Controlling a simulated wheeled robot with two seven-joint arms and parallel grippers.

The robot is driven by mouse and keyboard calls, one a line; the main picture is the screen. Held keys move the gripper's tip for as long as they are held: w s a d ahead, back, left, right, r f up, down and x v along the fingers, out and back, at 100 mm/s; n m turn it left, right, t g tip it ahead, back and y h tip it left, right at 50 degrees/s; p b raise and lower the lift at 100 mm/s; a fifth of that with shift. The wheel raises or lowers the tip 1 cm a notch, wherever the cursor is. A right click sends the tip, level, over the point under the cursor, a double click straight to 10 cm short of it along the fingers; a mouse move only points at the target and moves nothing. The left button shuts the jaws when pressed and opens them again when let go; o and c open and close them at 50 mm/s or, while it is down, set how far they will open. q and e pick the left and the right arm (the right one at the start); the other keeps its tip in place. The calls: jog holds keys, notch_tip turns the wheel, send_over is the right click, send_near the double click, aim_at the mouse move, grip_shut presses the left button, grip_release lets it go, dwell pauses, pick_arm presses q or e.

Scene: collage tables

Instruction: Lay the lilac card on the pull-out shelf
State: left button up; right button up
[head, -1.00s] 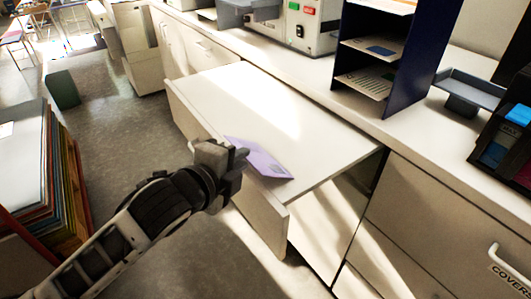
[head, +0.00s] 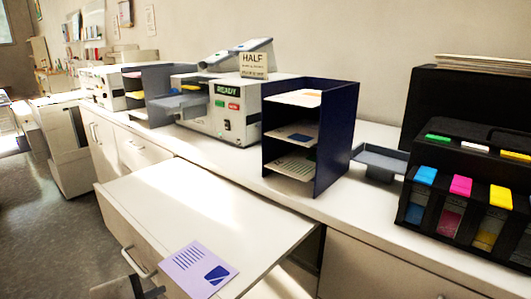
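The lilac card (head: 190,262), with dark printed lines and a blue-violet patch, is over the front part of the pull-out shelf (head: 185,205), near its front edge. I cannot tell whether it lies fully flat on the shelf. My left gripper (head: 152,290) is at the bottom edge of the head view, just left of the card's near edge. It is cut off by the frame, and whether its fingers touch the card is unclear. My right gripper is not in view.
A dark blue sorter (head: 308,140) with several levels stands on the counter behind the shelf. A grey machine (head: 225,112) is to its left, and a rack of coloured cartridges (head: 465,200) is at right. Most of the shelf is bare.

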pick_arm(q)
jog(key=s+a+f+n+g+y, duration=0.1)
jog(key=s+f+n+g, duration=0.6)
jog(key=s+f+n, duration=0.7)
jog(key=w+d+f+m+t+h, duration=0.1)
jog(key=w+d+f+t, duration=0.1)
jog(key=f, duration=0.3)
jog(key=w+d+f+m+t+h, duration=0.1)
jog(key=d+f+t, duration=0.1)
jog(key=f+t, duration=0.2)
jog(key=shift+w+d+f+m, duration=0.2)
jog(key=shift+w+f+m, duration=0.15)
jog(key=shift+f, duration=0.4)
